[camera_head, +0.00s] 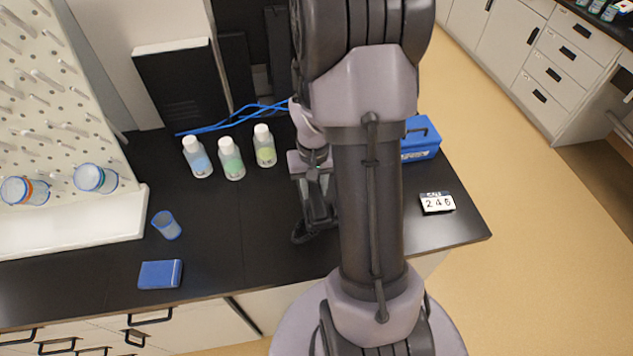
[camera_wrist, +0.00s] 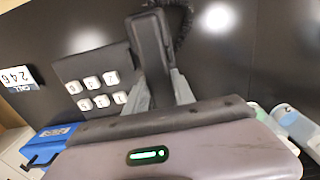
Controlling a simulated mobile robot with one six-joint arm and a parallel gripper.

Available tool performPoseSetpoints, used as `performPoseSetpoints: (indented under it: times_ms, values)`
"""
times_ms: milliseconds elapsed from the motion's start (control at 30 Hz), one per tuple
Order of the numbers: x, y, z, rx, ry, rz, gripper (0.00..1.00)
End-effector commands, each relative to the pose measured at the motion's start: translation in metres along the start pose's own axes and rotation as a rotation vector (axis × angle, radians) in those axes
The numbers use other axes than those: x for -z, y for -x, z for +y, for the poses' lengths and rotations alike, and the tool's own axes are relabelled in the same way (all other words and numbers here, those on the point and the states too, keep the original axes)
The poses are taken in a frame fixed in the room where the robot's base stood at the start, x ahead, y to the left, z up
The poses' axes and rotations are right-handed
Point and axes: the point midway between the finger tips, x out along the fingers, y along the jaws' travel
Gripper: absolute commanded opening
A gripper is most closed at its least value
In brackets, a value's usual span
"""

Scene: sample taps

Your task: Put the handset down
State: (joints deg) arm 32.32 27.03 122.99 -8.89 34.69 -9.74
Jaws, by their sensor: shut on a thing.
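My gripper (camera_head: 318,212) points down over the black bench, and its jaws are shut on the black handset. In the wrist view the handset (camera_wrist: 150,45) runs between the fingers of my gripper (camera_wrist: 163,92), with a dark coiled cord (camera_wrist: 184,18) near its far end. The dark phone base (camera_wrist: 92,68) with white number keys lies just left of the handset. I cannot tell whether the handset touches the base or hangs above it. In the head view my arm hides most of the phone.
A "CALL 246" card (camera_head: 437,203) and a blue box (camera_head: 420,139) stand on the right. Several capped bottles (camera_head: 231,160) stand behind to the left. A blue cup (camera_head: 166,225) and blue case (camera_head: 160,274) lie left. The bench between is clear.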

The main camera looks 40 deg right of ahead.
Motion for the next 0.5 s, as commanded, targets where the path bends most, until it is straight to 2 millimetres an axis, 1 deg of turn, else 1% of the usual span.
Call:
performPoseSetpoints:
  times_ms: [33, 100, 267, 400, 467, 500]
  values:
    - [0.013, -0.002, 0.003, 0.0, -0.002, 0.001, 0.0]
    - [0.026, -0.003, 0.006, 0.0, -0.001, 0.0, 0.0]
    - [0.044, -0.005, 0.011, 0.0, -0.002, 0.001, 0.0]
    - [0.043, -0.036, 0.011, 0.0, 0.0, -0.004, 0.0]
    - [0.043, -0.042, 0.011, 0.0, 0.0, -0.001, 0.0]
    - [0.043, -0.041, 0.011, 0.0, 0.001, 0.0, 0.0]
